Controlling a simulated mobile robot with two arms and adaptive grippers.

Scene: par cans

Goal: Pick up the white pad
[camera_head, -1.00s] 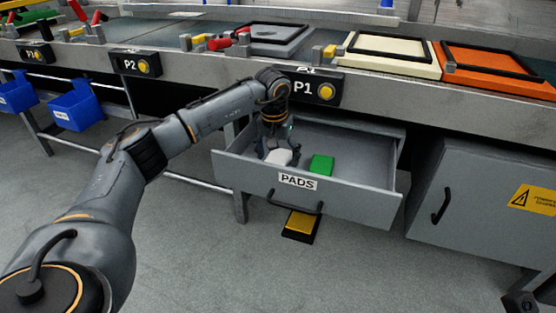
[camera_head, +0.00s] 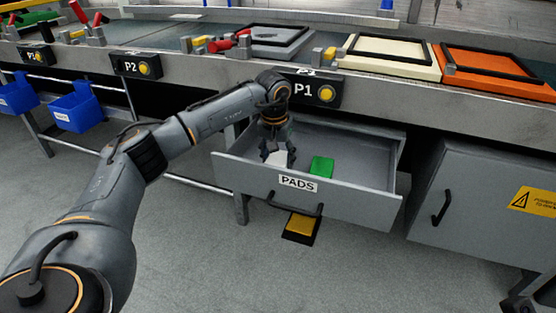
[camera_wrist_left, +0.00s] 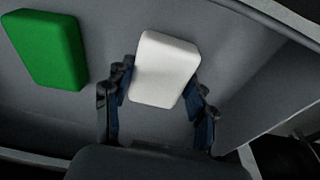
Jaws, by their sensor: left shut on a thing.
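The white pad (camera_head: 276,158) is in the open drawer labelled PADS (camera_head: 340,203), towards its left side. My left gripper (camera_head: 277,155) reaches down into the drawer and is shut on the white pad. In the left wrist view the white pad (camera_wrist_left: 166,70) sits between the two dark fingers (camera_wrist_left: 160,98), one at each side. I cannot tell whether the pad touches the drawer floor. My right gripper is not in view.
A green pad (camera_head: 321,167) lies in the drawer to the right of the white one; it also shows in the left wrist view (camera_wrist_left: 48,48). The bench edge with the P1 button box (camera_head: 313,90) is above the drawer. A grey cabinet (camera_head: 470,200) stands right.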

